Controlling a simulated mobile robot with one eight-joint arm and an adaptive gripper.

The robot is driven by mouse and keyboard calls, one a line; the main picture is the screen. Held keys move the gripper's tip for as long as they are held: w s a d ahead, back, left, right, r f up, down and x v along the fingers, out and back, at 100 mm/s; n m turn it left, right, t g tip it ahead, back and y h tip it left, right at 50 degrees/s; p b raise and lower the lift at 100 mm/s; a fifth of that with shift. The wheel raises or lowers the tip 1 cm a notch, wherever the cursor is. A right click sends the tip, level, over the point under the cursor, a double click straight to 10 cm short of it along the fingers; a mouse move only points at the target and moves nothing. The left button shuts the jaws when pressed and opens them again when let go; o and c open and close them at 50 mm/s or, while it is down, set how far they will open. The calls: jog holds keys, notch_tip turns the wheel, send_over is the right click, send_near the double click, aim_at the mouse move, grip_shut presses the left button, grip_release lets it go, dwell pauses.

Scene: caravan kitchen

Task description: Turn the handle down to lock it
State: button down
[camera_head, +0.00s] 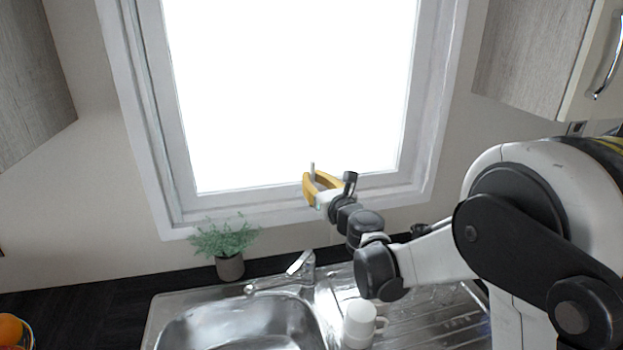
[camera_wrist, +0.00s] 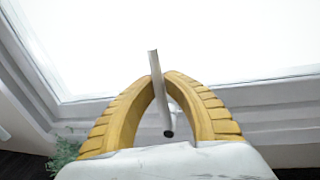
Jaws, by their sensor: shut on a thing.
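The window handle (camera_head: 312,168) is a thin grey lever at the bottom of the white window frame. In the head view its tip points up above my gripper (camera_head: 308,179). In the wrist view the handle (camera_wrist: 158,88) stands nearly upright, slightly tilted, between the yellow fingers of my gripper (camera_wrist: 164,78). The fingers are shut on it, with their tips meeting around its middle. The handle's mount on the frame is hidden in the head view by my gripper.
A potted plant (camera_head: 230,264) stands left of the tap (camera_head: 296,268) below the window. A steel sink (camera_head: 165,318) is in front. Wall cabinets (camera_head: 535,55) hang at both sides. A fruit bowl (camera_head: 27,336) is at lower left.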

jog(key=w+d+f+m+t+h+b, duration=0.1)
jog(key=d+f+m+b, duration=0.2)
jog(key=m, duration=0.7)
jog(key=w+d+f+m+t+h+b, duration=0.1)
jog(key=d+f+m+b, duration=0.3)
jog(key=m, duration=0.5)
jog(key=shift+f+m+t+b, duration=0.4)
jog(key=shift+f+t+b, duration=0.1)
jog(key=shift+b, duration=0.85)
jog(key=shift+d, duration=0.1)
jog(key=c, duration=1.5)
grip_release()
jog(key=shift+o, duration=0.4)
jog(key=shift+s, duration=0.1)
jog(key=v, duration=1.1)
jog(key=shift+s, duration=0.4)
